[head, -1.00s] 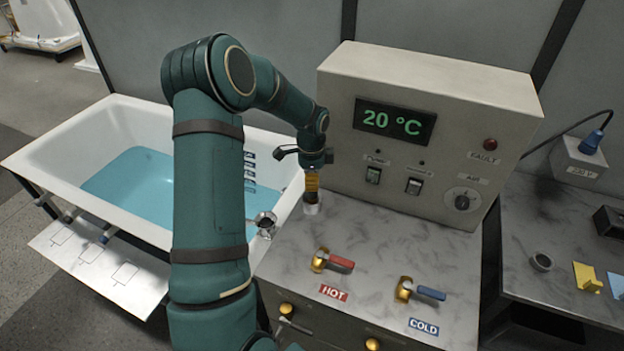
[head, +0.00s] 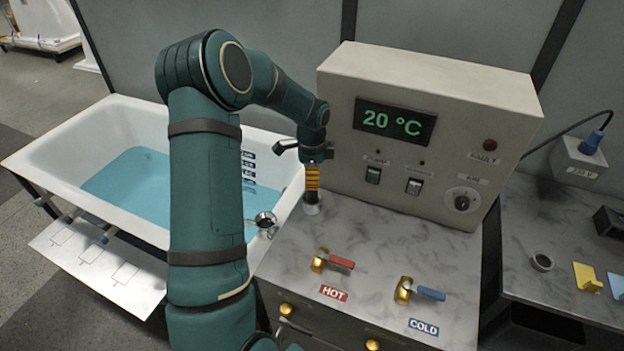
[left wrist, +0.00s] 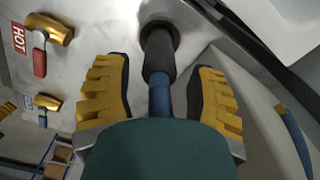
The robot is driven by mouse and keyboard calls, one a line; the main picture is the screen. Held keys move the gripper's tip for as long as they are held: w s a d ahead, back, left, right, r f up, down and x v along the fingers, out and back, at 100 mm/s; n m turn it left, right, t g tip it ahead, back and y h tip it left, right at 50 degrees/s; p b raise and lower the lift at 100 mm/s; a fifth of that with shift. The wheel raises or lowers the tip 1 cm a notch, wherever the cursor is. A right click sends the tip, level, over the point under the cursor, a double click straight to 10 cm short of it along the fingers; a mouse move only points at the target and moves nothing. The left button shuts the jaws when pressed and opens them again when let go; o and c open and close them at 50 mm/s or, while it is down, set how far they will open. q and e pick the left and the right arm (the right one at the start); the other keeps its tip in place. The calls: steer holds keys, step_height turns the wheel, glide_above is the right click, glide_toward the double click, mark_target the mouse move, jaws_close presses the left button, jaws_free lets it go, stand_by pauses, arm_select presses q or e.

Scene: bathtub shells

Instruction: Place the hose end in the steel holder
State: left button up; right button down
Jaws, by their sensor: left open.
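The hose end is a dark sleeve (left wrist: 158,58) on a blue hose (left wrist: 159,96) in the left wrist view. Its tip sits in a round opening with a brownish rim. In the head view the dark sleeve (head: 311,196) stands upright in a pale round collar (head: 312,209) on the counter, beside the control box. I cannot tell for sure whether this collar is the steel holder. My left gripper (head: 312,180) is right above it. In the left wrist view its yellow fingers (left wrist: 160,78) are open, one either side of the hose, with gaps. My right gripper is not seen.
The control box (head: 430,130) stands close right of the gripper. The red-handled hot valve (head: 333,262) and blue-handled cold valve (head: 419,291) are in front. A chrome fitting (head: 265,220) is at the rim of the water-filled tub (head: 30,160). The middle counter is clear.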

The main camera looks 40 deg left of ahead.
arm_select(q)
step_height(320, 180, up, 10)
steer(key=shift+r, duration=0.15)
steer(key=shift+s, duration=0.1)
stand_by(0.6)
